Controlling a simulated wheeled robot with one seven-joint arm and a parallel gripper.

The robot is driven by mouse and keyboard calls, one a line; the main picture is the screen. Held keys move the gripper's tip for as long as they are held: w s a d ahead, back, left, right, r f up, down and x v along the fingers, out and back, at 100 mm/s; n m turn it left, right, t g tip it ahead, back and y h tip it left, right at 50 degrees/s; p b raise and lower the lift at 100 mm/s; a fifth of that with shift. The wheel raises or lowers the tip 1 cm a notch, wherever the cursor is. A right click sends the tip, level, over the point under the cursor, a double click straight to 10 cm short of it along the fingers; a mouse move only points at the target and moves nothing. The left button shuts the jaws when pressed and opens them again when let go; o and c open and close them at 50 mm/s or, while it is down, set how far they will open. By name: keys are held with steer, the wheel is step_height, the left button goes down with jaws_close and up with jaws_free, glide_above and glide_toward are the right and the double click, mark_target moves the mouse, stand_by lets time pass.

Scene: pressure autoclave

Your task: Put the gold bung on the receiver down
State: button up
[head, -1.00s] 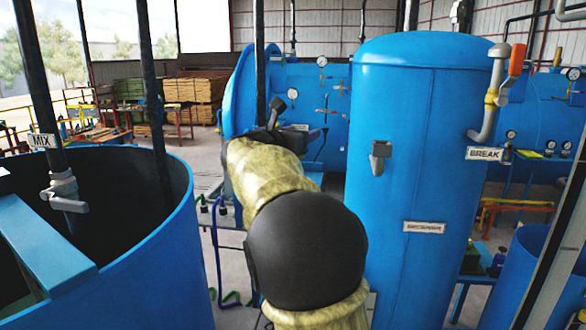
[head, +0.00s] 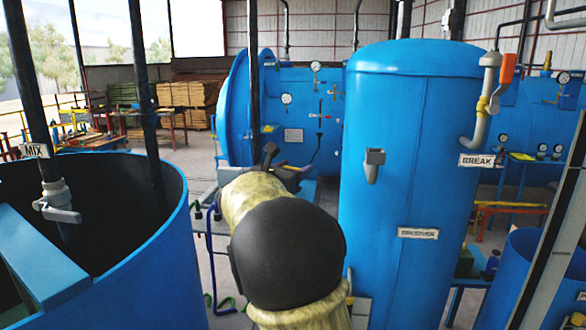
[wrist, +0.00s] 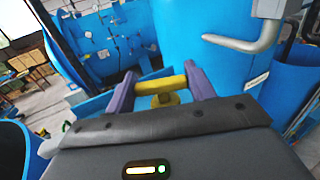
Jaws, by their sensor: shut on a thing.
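The receiver (head: 408,140) is a tall blue tank with a RECEIVER plate, right of centre in the head view. In the wrist view its blue wall (wrist: 205,35) rises behind my gripper. My gripper (wrist: 163,86) has two purple fingers shut on the gold bung (wrist: 160,85), a yellow bar with a yellow part (wrist: 165,101) below it. In the head view my gripper (head: 283,168) is left of the receiver, largely hidden by my arm. I cannot tell whether the bung touches the receiver.
An open blue MIX tank (head: 130,270) stands at left. A blue horizontal vessel (head: 300,110) lies behind. A pipe with an orange handle (head: 507,70) is at right.

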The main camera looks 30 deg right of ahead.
steer(key=shift+f, duration=0.1)
steer(key=o, duration=0.7)
steer(key=shift+s, duration=0.1)
steer(key=b+v, duration=0.4)
steer(key=v, duration=0.8)
